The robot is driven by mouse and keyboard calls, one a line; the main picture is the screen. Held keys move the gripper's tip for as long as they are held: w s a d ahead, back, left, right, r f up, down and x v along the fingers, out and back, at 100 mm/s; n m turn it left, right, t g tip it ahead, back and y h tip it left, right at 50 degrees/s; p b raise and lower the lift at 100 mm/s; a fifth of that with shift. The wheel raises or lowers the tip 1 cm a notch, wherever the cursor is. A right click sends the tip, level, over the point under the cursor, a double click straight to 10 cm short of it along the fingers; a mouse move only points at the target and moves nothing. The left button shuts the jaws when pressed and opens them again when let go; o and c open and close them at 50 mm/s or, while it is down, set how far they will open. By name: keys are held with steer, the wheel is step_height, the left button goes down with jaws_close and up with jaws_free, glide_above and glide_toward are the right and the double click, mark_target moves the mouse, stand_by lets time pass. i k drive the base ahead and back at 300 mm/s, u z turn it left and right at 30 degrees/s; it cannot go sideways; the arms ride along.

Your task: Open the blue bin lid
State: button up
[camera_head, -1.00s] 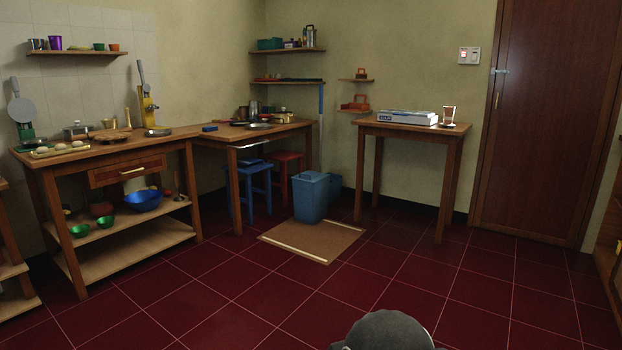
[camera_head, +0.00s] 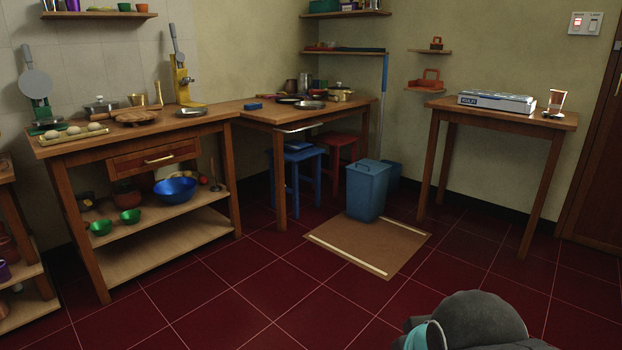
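The blue bin (camera_head: 366,196) stands upright on the floor at the back edge of a brown mat, right of the middle in the head view. Its lid (camera_head: 368,167) lies flat on top, shut, with a small handle on it. A second blue container stands partly hidden behind it to the right. Part of my own arm, dark grey with a teal band, shows at the bottom right. My gripper is not in view.
The mat (camera_head: 340,255) lies before the bin, with open red tile floor around it. A blue stool (camera_head: 294,176) stands left of the bin, under the wooden counter. A small wooden table (camera_head: 490,118) with a boxed stove stands to the right.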

mark_target(369, 164)
steer(key=z, duration=0.25)
steer(key=i, duration=2.35)
steer(key=z, duration=0.1)
steer(key=i, duration=1.95)
